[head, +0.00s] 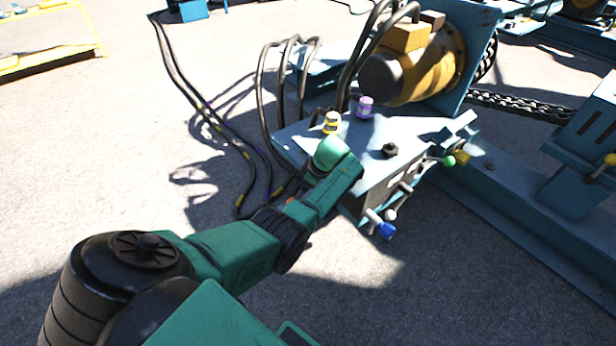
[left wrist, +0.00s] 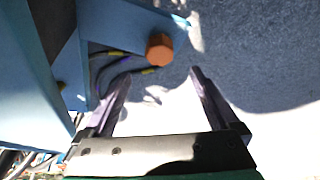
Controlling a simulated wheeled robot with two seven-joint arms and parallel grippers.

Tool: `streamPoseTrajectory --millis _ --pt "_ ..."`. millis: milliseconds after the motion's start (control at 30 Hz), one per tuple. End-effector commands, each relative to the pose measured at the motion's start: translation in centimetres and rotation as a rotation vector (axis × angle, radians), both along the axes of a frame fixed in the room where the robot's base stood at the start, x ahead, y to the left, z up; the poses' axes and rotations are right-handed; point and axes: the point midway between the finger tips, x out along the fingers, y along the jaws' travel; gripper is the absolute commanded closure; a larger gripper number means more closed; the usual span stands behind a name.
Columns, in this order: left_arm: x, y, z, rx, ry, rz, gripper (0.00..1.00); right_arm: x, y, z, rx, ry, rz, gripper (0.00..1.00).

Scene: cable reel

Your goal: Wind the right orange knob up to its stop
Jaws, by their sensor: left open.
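An orange faceted knob (left wrist: 160,48) shows in the left wrist view, on a blue part of the machine near its edge. My left gripper (left wrist: 158,78) is open, its two dark fingers apart and pointing toward the knob. The knob lies just beyond the fingertips, between their lines, and nothing is between the fingers. In the head view my green left arm reaches to the near left side of the blue control box (head: 380,140). My right gripper is not in view.
The box carries a yellow knob (head: 332,122), a purple knob (head: 365,107), a black knob (head: 390,150) and a blue-tipped lever (head: 386,230). Dark hoses (head: 260,90) hang left of the box. A yellow-brown motor (head: 415,70) stands behind. The pavement at left is open.

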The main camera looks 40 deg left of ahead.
Motion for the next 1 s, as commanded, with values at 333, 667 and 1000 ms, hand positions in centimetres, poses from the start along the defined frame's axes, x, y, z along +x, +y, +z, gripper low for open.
streamPoseTrajectory --millis 333,667,1000 --pt "0.3 -1.5 4.0 0.000 -0.001 0.001 0.06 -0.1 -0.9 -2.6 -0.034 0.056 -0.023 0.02" --pt "-0.5 -1.7 2.8 -0.012 0.016 -0.068 0.05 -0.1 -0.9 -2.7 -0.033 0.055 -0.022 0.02" --pt "-9.1 -5.2 -3.1 -0.136 0.152 -0.814 0.05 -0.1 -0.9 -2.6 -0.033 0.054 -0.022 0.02"
